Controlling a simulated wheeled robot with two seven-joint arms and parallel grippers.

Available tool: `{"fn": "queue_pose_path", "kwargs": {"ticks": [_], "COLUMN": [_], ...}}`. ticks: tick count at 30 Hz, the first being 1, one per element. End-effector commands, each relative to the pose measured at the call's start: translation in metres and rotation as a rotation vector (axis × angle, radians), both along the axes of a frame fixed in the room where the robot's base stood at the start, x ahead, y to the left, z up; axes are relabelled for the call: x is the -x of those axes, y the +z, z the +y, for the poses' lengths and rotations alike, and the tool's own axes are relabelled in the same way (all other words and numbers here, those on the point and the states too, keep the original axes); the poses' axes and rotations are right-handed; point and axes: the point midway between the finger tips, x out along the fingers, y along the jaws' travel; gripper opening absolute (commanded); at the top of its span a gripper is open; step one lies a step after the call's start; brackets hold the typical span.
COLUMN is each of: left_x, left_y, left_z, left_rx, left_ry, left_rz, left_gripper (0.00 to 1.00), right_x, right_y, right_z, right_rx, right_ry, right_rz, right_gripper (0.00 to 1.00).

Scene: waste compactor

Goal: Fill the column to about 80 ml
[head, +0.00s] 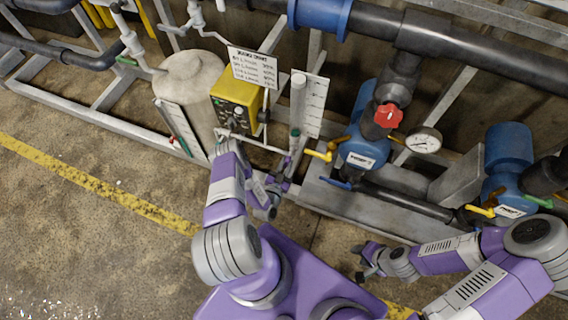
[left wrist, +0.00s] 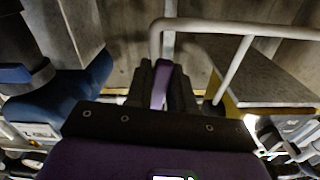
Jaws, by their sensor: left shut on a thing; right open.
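The column (head: 297,102) is a pale upright tube in front of a white marked plate (head: 314,106). Its liquid level is too small to read. My left gripper (head: 285,172) is low beside the column's foot, partly hidden by my own arm. In the left wrist view its fingers (left wrist: 161,85) are shut on a purple handle (left wrist: 159,88), with a pale bent pipe (left wrist: 200,26) close by. My right gripper (head: 365,262) is open and empty, low over the floor, away from the pipework.
A yellow box (head: 236,100) and a lettered sign (head: 252,67) stand left of the column, with a grey tank (head: 188,75) beyond. To the right are a yellow lever (head: 318,155), a blue lever (head: 336,184), a red knob (head: 388,115) and a gauge (head: 423,140). The floor at left is clear.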

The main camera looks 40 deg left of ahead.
Motion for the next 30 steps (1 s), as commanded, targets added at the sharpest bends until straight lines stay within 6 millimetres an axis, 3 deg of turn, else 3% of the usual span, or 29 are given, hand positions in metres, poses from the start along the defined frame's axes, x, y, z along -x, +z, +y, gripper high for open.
{"fn": "queue_pose_path", "kwargs": {"ticks": [12,27,28,30], "left_x": [-0.0016,-0.0016,-0.0016,-0.0016], "left_y": [-0.0012,-0.0012,-0.0012,-0.0012], "left_z": [-0.0094,-0.0107,-0.0107,-0.0107], "left_rx": [0.165,0.184,0.184,0.183], "left_ry": [-0.002,-0.001,-0.001,-0.002], "left_rz": [-0.036,-0.04,-0.04,-0.041], "left_gripper": [0.0,0.0,0.24,0.35], "right_x": [-0.0001,0.0,0.0,0.0], "right_y": [-0.0015,-0.0015,-0.0016,-0.0016], "right_z": [0.0,0.0,0.0,0.0], "right_rx": [0.0,0.0,0.0,0.0], "right_ry": [0.0,0.0,0.0,0.0], "right_rz": [0.0,0.0,0.0,0.0], "right_gripper": [0.43,0.43,0.43,0.43]}}
